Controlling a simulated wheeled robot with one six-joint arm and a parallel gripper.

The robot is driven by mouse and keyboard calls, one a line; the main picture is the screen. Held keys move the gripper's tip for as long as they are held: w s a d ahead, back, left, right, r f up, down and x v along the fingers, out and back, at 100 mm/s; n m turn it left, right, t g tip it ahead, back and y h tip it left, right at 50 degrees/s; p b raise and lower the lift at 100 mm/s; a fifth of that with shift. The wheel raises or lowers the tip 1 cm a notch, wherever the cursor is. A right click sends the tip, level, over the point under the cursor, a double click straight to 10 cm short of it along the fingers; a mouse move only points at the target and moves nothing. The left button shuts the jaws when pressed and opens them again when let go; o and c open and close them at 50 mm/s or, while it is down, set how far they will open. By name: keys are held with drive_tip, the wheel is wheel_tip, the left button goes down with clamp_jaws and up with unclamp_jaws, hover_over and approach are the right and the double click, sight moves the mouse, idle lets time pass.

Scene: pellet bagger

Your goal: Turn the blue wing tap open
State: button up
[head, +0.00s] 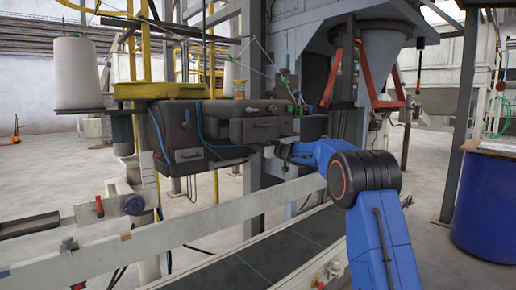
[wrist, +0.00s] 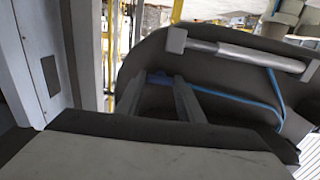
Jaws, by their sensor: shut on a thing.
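My gripper (wrist: 162,84) shows in the wrist view with its two grey fingers reaching to the dark machine housing. A small blue piece, which I take for the blue wing tap (wrist: 158,79), sits between the fingertips, and the fingers are shut on it. Its wings are mostly hidden, so I cannot tell how far it is turned. In the head view my gripper (head: 277,152) is at the lower right end of the dark housing, small and partly hidden by my blue arm. The tap cannot be made out there.
The dark housing (head: 190,112) carries a grey bar handle (wrist: 235,50) and a thin blue hose (wrist: 240,97) close to my fingers. A conveyor (head: 270,255) with a pale side rail runs below. A blue drum (head: 488,205) stands at right.

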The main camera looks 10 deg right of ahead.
drive_tip(key=shift+a+f+n, duration=0.1)
drive_tip(key=shift+f+n, duration=0.05)
drive_tip(key=shift+n, duration=8.65)
drive_tip(key=o, duration=1.1)
drive_tip(key=shift+s, duration=0.1)
drive_tip(key=shift+c, duration=0.2)
drive_tip(key=v, duration=1.7)
